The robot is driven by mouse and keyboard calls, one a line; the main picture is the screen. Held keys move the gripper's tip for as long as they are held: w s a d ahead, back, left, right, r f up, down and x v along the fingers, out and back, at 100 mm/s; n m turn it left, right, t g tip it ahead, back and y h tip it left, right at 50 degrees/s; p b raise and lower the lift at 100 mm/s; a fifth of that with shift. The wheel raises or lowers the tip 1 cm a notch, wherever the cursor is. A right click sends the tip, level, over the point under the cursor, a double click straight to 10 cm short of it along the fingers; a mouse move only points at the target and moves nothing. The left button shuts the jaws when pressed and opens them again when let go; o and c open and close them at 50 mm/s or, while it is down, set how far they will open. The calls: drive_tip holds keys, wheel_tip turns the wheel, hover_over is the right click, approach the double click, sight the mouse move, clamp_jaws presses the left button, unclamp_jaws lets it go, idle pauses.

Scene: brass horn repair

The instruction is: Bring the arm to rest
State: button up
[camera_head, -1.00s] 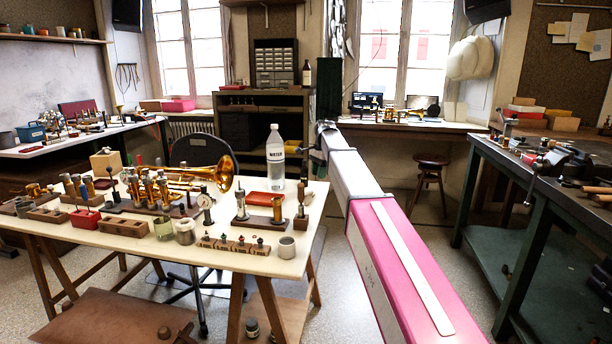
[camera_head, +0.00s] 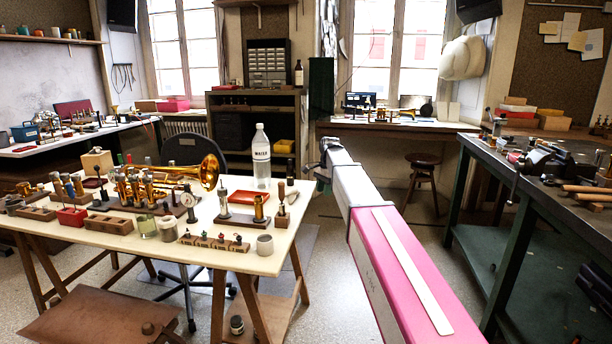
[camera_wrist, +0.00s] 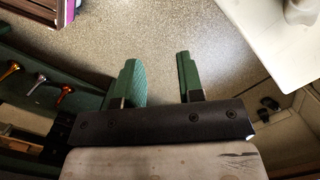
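My gripper (camera_wrist: 157,68) shows in the wrist view with two green fingers set apart. It is open, with nothing between the fingers and only speckled floor behind them. In the head view my arm reaches forward from the lower right, with a pink section and a pale one. Its far end is over the gap between the white-topped table (camera_head: 262,262) and the green workbench (camera_head: 470,185). The gripper fingers are too small and dark to make out there.
The table carries a brass trumpet (camera_head: 205,172), a clear water bottle (camera_head: 261,158) and several small parts and holders. A stool (camera_head: 422,172) stands ahead, by the window desk (camera_head: 400,126). The workbench holds tools. Open floor lies between table and workbench.

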drive_tip(key=s+d+f+n, duration=0.3)
drive_tip(key=s+d+f, duration=0.1)
drive_tip(key=s+f, duration=0.5)
drive_tip(key=s+d+f+n, duration=0.3)
drive_tip(key=s+f, duration=0.6)
drive_tip(key=s, duration=0.4)
drive_tip(key=s+d+f+n+h, duration=0.1)
drive_tip(key=s+d+f+n, duration=0.3)
drive_tip(key=s+f, duration=0.5)
drive_tip(key=shift+s+d+t, duration=0.3)
drive_tip(key=shift+s+d, duration=0.05)
drive_tip(key=shift+s, duration=0.6)
